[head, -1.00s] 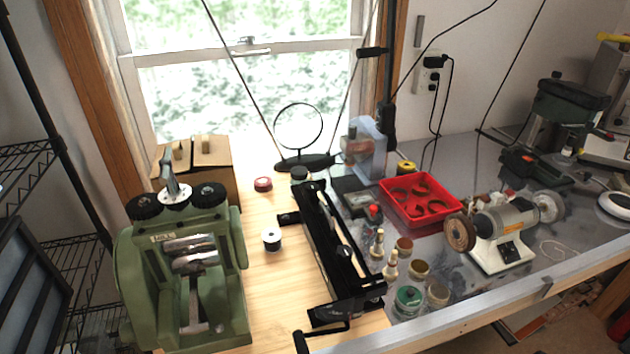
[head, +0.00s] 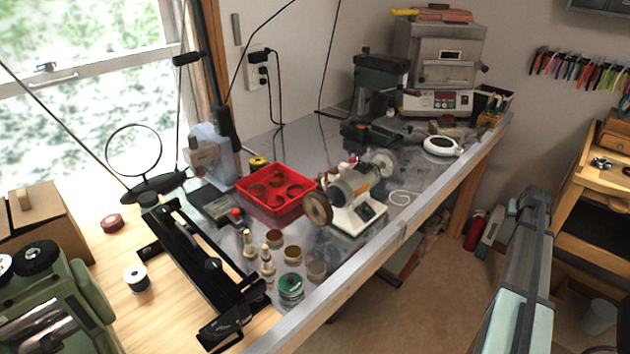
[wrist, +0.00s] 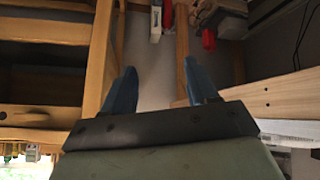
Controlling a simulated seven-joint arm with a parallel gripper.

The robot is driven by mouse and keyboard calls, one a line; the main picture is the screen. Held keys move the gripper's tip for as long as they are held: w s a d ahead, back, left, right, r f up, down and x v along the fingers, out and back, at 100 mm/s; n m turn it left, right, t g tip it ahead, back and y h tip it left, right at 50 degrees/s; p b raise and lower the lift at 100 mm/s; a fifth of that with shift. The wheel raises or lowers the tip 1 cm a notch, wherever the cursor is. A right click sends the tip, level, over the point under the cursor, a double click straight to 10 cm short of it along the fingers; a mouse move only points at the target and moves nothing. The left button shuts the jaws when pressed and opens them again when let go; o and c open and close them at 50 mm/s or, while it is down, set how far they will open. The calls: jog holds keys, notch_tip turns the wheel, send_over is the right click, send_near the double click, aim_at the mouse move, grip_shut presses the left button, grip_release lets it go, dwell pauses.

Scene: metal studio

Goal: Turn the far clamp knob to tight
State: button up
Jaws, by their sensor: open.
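The green rolling mill at the left edge of the head view carries black knobs on top; one black knob (head: 36,257) is whole and another (head: 5,266) is cut by the frame edge. My arm (head: 522,270) stands at the right in the head view.
A red tray (head: 272,210), small jars (head: 291,288) and a bench grinder (head: 345,195) stand on the metal bench. A white spool (head: 137,279) is on the board. A wooden workbench (head: 590,200) stands at the right.

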notch_tip(320, 180, up, 8)
jog(key=w+d+t, duration=0.1)
jog(key=w, duration=0.1)
jog(key=w+a+r+n, duration=0.2)
jog(key=w+a+r, duration=0.3)
jog(key=a, duration=0.2)
jog(key=w+a+r+n+y, duration=0.2)
jog(key=a+r+n, duration=0.1)
jog(key=a, duration=1.2)
jog(key=w+a+r+n+g+y, duration=0.1)
jog(key=a+r+n+y, duration=0.15)
jog(key=a, duration=1.25)
jog(key=w+a+r+n+y, duration=0.2)
jog(key=a+r+n, duration=0.15)
jog(key=a, duration=1.15)
notch_tip(320, 180, up, 12)
jog(key=n+g+y, duration=0.2)
jog(key=n+g, duration=0.5)
jog(key=n, duration=0.4)
send_over(164, 209)
jog(key=d, duration=0.6)
jog(key=x, duration=0.8)
jog(key=a+x, duration=0.1)
jog(key=x, duration=0.3)
jog(key=shift+w+a+f, duration=0.1)
jog(key=shift+w+f, duration=0.1)
jog(key=shift+f, duration=0.05)
